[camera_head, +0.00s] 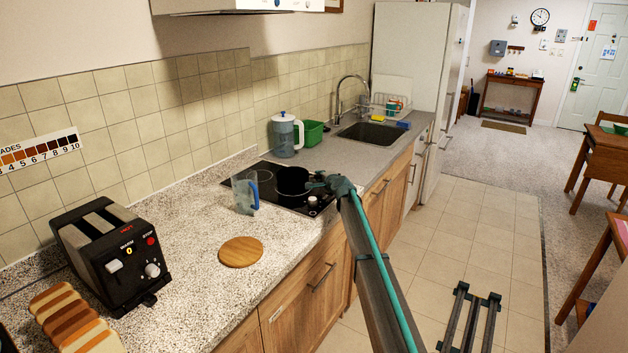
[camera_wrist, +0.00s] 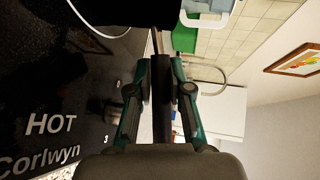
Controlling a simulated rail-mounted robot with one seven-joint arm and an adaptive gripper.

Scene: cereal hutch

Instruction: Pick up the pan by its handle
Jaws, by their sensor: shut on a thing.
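The black pan (camera_head: 292,182) sits at the dark cooktop (camera_head: 262,176), and I cannot tell whether it is touching the surface or slightly raised. My gripper (camera_head: 322,183) reaches it from the right, at the handle side. In the wrist view, the two green-sided fingers of my gripper (camera_wrist: 161,85) are shut on the dark handle (camera_wrist: 161,110), which runs between them. The handle is mostly hidden by my gripper in the head view.
A clear pitcher with a blue handle (camera_head: 244,193) stands close left of the pan. A blue-lidded jug (camera_head: 285,138) and green bin (camera_head: 314,133) stand behind. A round wooden board (camera_head: 240,252) and toaster (camera_head: 108,252) are nearer. The sink (camera_head: 371,134) is beyond.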

